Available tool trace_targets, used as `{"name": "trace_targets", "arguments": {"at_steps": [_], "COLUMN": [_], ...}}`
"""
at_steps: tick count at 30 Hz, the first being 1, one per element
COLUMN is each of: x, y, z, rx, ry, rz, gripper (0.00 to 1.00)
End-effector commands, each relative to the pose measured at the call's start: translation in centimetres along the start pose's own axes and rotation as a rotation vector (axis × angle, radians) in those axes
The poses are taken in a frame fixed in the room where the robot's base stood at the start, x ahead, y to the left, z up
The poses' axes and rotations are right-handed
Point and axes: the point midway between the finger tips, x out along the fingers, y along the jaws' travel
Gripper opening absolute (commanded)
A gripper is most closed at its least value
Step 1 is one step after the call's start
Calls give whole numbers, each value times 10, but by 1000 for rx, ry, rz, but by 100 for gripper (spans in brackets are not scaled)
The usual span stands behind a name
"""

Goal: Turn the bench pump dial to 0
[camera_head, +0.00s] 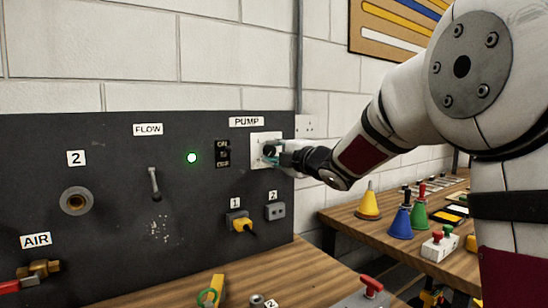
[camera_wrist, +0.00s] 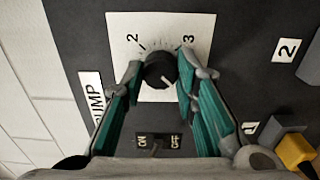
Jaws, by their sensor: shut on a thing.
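The pump dial (camera_head: 269,150) is a black round knob on a white plate (camera_head: 258,137) under the PUMP label (camera_head: 246,121) on the dark panel. In the wrist view the dial (camera_wrist: 160,68) sits between the two teal-padded fingers of my gripper (camera_wrist: 159,78), which are shut on it from both sides. The white plate (camera_wrist: 170,27) shows the numbers 2 and 3 above the dial. A short white mark on the knob points to the lower right in that view. Other numbers are hidden. My gripper also shows in the head view (camera_head: 273,155), reaching the dial from the right.
An ON/OFF switch (camera_head: 223,154) is just left of the dial plate. A lit green lamp (camera_head: 192,157) and a FLOW lever (camera_head: 154,183) are farther left. Sockets, one with a yellow plug (camera_head: 241,224), lie below. Coloured cones stand on the wooden bench (camera_head: 345,217) at right.

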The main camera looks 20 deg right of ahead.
Motion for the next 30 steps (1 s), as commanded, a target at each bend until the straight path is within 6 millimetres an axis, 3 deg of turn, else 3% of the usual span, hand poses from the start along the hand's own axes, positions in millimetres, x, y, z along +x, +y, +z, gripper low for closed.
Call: {"name": "trace_targets", "arguments": {"at_steps": [11, 12, 14, 25, 30], "x": [0, 0, 0, -3, -24], "y": [-2, -2, -2, 0, 0], "z": [0, 0, 0, 0, 1], "rx": [-5, -4, -4, -4, -5], "ry": [0, 0, 0, 0, -2], "rz": [-5, -5, -4, -1, -1], "gripper": [0, 34, 47, 48, 48]}}
